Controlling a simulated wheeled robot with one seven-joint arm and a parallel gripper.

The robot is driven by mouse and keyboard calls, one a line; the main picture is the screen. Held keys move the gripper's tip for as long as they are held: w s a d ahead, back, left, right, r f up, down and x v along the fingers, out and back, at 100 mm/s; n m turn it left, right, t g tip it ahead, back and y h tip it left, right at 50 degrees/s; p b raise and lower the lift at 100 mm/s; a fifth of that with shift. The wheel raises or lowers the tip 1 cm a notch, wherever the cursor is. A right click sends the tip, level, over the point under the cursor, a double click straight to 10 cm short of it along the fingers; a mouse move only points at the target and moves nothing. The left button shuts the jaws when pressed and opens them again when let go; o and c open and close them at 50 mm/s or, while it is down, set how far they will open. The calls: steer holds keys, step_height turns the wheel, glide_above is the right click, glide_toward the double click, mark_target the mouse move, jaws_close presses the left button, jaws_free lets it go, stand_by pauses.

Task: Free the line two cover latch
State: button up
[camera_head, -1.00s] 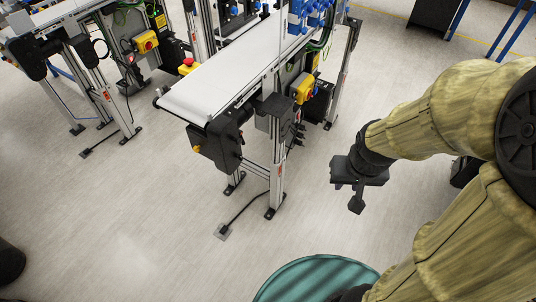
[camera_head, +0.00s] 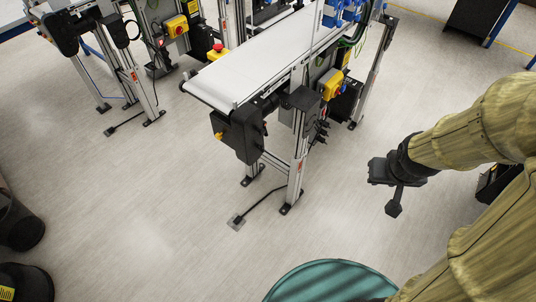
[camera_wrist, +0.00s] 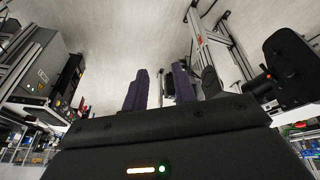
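The nearest belt conveyor (camera_head: 235,68) stands at the middle top of the head view. A black drive housing (camera_head: 240,131) with a small yellow part (camera_head: 219,135) hangs under its near end. A yellow box (camera_head: 332,84) is on its side frame. I cannot tell which part is the line two cover latch. My gripper (camera_head: 394,204) hangs right of the conveyor, apart from it. In the wrist view its two dark fingers (camera_wrist: 160,84) are apart with nothing held between them. A black housing (camera_wrist: 290,68) shows at the right there.
A second conveyor stands upper left, with its yellow box (camera_head: 176,26). A red stop button (camera_head: 217,48) sits on a yellow base beside the nearest belt. Dark bins (camera_head: 18,222) stand at the left edge. The floor (camera_head: 140,210) between is clear.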

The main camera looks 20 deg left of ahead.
mark_target(261, 148)
steer(key=w+a+f+n+t+y+b, duration=0.2)
steer(key=w+a+f+n+b, duration=0.15)
steer(key=w+f, duration=0.3)
steer(key=w+a+f+n+t+y+b, duration=0.25)
steer(key=w+f+b, duration=0.25)
steer(key=f, duration=0.3)
steer(key=s+a+f+n+g+y+b, duration=0.1)
steer(key=s+a+f+n+y+b, duration=0.1)
steer(key=a+f+n+y+b, duration=0.4)
steer(key=a+y+b, duration=0.2)
steer(key=a+y, duration=0.3)
steer(key=y, duration=0.1)
steer(key=shift+s+a+f+g, duration=0.15)
steer(key=shift+f+g, duration=0.2)
steer(key=shift+a, duration=0.1)
steer(key=x, duration=1.7)
steer(key=shift+a+r, duration=0.15)
steer(key=shift+r, duration=0.1)
jaws_close()
